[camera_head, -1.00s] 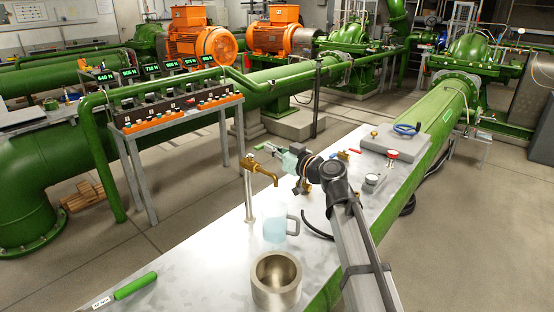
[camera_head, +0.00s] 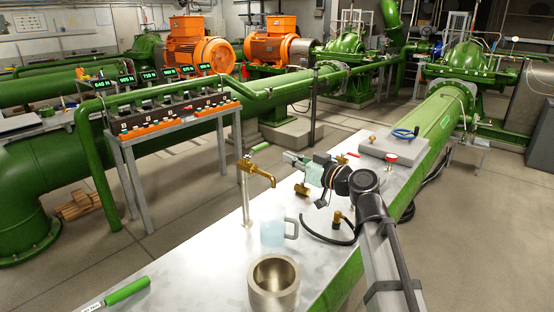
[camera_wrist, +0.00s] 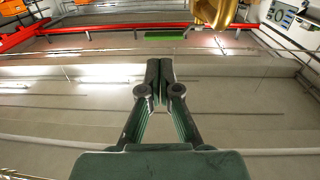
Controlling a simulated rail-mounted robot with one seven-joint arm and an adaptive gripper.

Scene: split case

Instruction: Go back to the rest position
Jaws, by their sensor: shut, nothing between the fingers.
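My gripper (camera_head: 287,156) is to the right of the brass tap (camera_head: 258,176), a little above the metal bench (camera_head: 200,285). In the wrist view my gripper's fingertips (camera_wrist: 160,68) meet, with nothing between them. A brass part (camera_wrist: 215,10), likely the tap, shows at the top edge of that view. My arm reaches in from the lower right of the head view. The tap stands on a thin post, and a clear jug (camera_head: 272,228) with a bluish tint stands below its spout.
A metal pot (camera_head: 273,284) stands in front of the jug. A green-handled tool (camera_head: 128,291) lies at the front left.

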